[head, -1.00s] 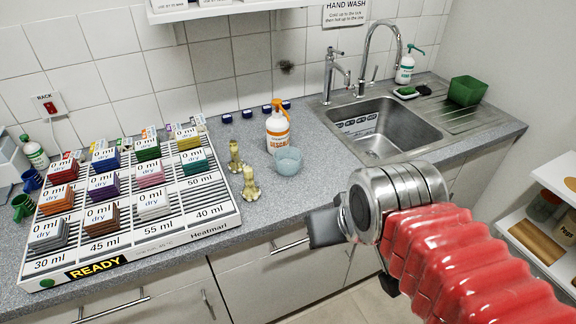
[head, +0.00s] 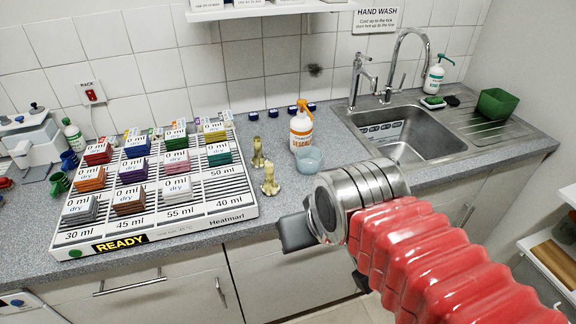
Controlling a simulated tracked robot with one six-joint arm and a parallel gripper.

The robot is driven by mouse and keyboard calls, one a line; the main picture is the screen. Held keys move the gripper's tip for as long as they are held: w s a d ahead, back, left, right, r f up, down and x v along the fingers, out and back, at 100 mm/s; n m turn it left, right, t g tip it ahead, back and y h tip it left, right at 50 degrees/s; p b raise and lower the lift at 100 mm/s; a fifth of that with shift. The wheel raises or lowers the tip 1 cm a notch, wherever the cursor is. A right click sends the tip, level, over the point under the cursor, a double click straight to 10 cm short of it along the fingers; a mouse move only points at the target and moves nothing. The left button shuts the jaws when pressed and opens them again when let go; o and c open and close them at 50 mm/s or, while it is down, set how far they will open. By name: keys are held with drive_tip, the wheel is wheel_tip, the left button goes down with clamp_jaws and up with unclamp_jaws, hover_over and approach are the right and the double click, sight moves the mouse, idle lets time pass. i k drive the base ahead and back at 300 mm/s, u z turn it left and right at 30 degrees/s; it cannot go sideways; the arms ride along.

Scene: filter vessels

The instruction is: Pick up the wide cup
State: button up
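The wide cup appears to be the pale blue, translucent round cup (head: 309,159) standing upright on the grey speckled counter, just in front of a white bottle with an orange top (head: 301,128). My gripper (head: 292,232) is at the end of the silver wrist and red-sleeved arm, in front of the counter edge and nearer to me than the cup. It is apart from the cup. Only its dark grey side shows, so its fingertips and opening are hidden.
Two yellowish candle-like pieces (head: 270,179) stand left of the cup. A slatted rack of coloured blocks (head: 205,206) fills the left counter. A steel sink (head: 405,135) lies to the right, with a green tub (head: 497,104) beyond. A shelf (head: 270,11) overhangs the back wall.

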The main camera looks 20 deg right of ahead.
sight(304, 168)
drive_tip(key=u, duration=3)
drive_tip(key=k, duration=0.5)
drive_tip(key=z, duration=0.45)
